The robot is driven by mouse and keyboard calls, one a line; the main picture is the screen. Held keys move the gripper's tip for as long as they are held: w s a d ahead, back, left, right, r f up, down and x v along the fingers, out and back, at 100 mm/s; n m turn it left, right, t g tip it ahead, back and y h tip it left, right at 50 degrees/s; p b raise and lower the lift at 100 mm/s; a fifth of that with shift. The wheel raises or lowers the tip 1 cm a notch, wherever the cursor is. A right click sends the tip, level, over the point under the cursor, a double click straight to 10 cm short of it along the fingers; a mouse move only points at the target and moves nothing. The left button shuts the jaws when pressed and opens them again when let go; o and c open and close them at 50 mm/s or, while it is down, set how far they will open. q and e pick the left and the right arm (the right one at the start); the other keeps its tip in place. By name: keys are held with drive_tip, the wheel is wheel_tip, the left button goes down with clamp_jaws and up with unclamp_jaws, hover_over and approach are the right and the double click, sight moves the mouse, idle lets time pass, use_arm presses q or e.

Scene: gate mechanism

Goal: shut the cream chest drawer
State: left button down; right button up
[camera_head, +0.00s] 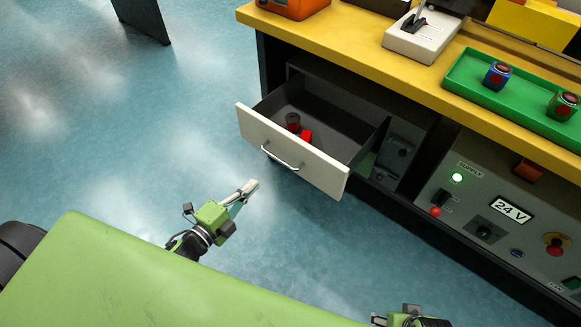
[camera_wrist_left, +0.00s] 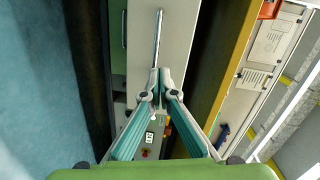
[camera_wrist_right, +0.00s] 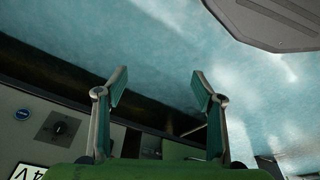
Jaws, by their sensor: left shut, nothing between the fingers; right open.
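The cream drawer (camera_head: 300,156) is pulled out of the bench in the head view, with a dark inside and a metal bar handle (camera_head: 280,159) on its front. Its cream front (camera_wrist_left: 142,30) and handle (camera_wrist_left: 157,40) also show in the left wrist view. My left gripper (camera_head: 252,186) is shut and empty, apart from the drawer front, a little before it and below-left of the handle in the head view. In the left wrist view its fingertips (camera_wrist_left: 160,72) line up with the handle. My right gripper (camera_wrist_right: 158,85) is open and empty in the right wrist view.
The yellow bench top (camera_head: 345,50) carries a lever box (camera_head: 420,35) and a green tray (camera_head: 481,104). A control panel (camera_head: 500,215) is right of the drawer.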

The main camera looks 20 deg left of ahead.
use_arm(q)
wheel_tip(320, 180, up, 4)
drive_tip(key=d+m+t+h+b, duration=0.1)
drive_tip(key=d+m+h, duration=0.1)
drive_tip(key=m, duration=0.1)
drive_tip(key=b, duration=0.1)
approach(295, 143)
drive_tip(key=x, duration=0.5)
drive_tip(key=shift+w+d, duration=0.15)
drive_tip(key=shift+x, duration=0.8)
use_arm(e)
drive_tip(key=w+v, duration=0.1)
drive_tip(key=v, duration=0.6)
drive_tip(key=shift+d+r+t, duration=0.25)
drive_tip(key=shift+t, duration=0.05)
